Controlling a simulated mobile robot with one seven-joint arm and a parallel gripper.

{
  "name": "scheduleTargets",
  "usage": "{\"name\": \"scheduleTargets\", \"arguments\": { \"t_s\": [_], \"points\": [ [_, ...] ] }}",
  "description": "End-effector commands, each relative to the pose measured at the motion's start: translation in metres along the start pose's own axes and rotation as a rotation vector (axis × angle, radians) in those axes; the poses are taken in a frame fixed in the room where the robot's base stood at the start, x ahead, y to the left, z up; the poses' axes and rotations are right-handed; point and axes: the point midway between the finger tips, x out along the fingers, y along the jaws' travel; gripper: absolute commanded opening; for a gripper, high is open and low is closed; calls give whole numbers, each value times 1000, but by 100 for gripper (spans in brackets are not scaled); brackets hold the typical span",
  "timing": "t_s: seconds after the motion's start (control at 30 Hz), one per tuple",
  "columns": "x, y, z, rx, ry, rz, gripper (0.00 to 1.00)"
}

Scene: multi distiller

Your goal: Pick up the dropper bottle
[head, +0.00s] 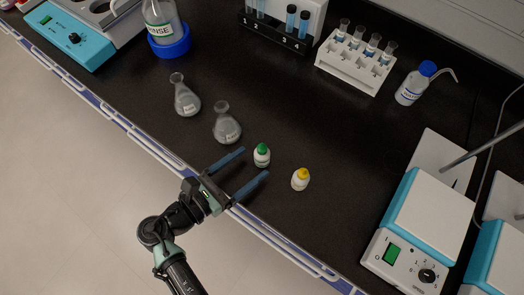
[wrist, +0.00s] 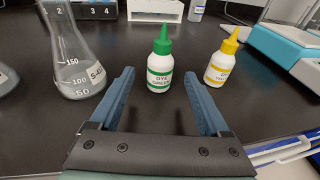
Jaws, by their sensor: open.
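Two small white dropper bottles stand upright on the black bench. One is the green-capped bottle (head: 262,156), labelled as green dye; it also shows in the wrist view (wrist: 160,66). The other is the yellow-capped bottle (head: 300,179), labelled as dye, to its right; it shows in the wrist view too (wrist: 221,62). My gripper (head: 256,163) is open and empty at the bench's front edge, its blue fingers pointing toward the bottles. In the wrist view (wrist: 164,74) the green-capped bottle stands ahead, between the lines of the two fingers. The yellow-capped bottle is beyond the right finger.
Two glass flasks (head: 227,127) (head: 186,100) stand left of the green-capped bottle. A tube rack (head: 352,70) and a wash bottle (head: 411,88) stand at the back. A white and blue hotplate device (head: 405,235) is at the right. Bench between bottles and rack is clear.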

Motion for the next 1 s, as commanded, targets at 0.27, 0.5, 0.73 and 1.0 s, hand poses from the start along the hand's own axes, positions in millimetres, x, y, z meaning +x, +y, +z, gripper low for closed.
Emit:
{"name": "scheduleTargets", "arguments": {
  "t_s": [0.27, 0.5, 0.73, 1.0],
  "points": [
    [40, -1, 5, 2, -1, -5, 80],
    [48, 0, 4, 2, 0, -2, 80],
    [47, 0, 4, 2, 0, -2, 55],
    [47, 0, 4, 2, 0, -2, 13]
  ]
}}
